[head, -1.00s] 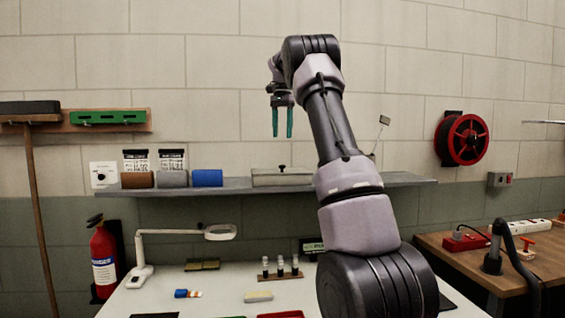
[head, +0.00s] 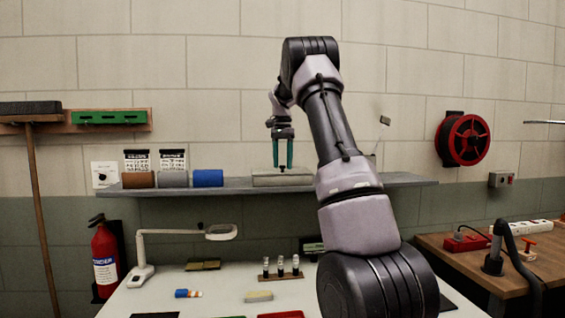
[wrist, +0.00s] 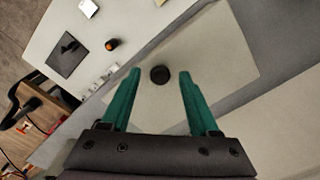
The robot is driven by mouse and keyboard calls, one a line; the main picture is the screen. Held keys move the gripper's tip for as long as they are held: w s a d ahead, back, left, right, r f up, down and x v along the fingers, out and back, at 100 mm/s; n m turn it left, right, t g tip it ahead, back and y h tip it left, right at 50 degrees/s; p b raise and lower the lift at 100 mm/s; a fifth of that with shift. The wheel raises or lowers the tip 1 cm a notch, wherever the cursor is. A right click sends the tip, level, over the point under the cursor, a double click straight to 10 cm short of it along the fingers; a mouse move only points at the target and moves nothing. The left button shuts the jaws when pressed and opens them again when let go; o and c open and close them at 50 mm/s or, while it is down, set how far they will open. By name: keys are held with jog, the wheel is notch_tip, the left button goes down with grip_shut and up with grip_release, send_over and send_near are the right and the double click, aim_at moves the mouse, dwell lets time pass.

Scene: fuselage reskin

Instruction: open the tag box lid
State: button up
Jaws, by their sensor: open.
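The tag box (head: 268,181) is a low, pale box on the grey wall shelf. Its flat pale lid (wrist: 213,52) fills the middle of the wrist view, with a round black knob (wrist: 160,75) on it. My gripper (head: 282,167) is open, its green fingers pointing down over the lid. In the wrist view the fingertips (wrist: 158,73) stand on either side of the knob, with a gap on both sides. The lid appears to lie flat on the box. I cannot tell how far the fingertips are above the lid.
The shelf (head: 240,188) also holds brown, grey and blue rolls (head: 208,178) left of the box. Below is a white table (head: 220,278) with a magnifier lamp (head: 145,255), a rack of small bottles (head: 281,268) and small items. A red reel (head: 463,138) hangs at right.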

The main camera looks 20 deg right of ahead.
grip_shut()
dwell(1.4)
